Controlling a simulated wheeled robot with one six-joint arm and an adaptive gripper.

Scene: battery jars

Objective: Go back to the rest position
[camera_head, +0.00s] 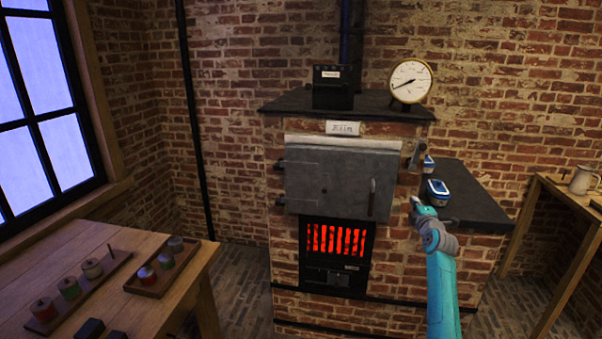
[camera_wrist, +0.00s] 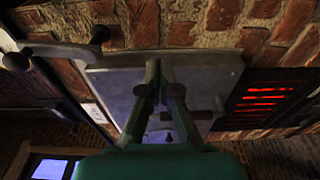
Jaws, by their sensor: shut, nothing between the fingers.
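My gripper (camera_head: 415,202) is in front of the kiln's right side, just right of the closed grey kiln door (camera_head: 338,178). In the wrist view, the two fingers of my gripper (camera_wrist: 167,88) are together and empty, pointing toward the grey door (camera_wrist: 118,85). A gap between fingers and door cannot be judged. The door's handle (camera_head: 372,197) hangs at its right part and shows dark in the wrist view (camera_wrist: 201,115). The teal arm below is mine.
The brick kiln has a glowing grate (camera_head: 337,240), a dial gauge (camera_head: 410,80) and a black box (camera_head: 333,87) on top. A dark side shelf (camera_head: 470,198) stands right. A wooden table (camera_head: 185,275) with trays of small jars is at left. Floor shows between table and kiln.

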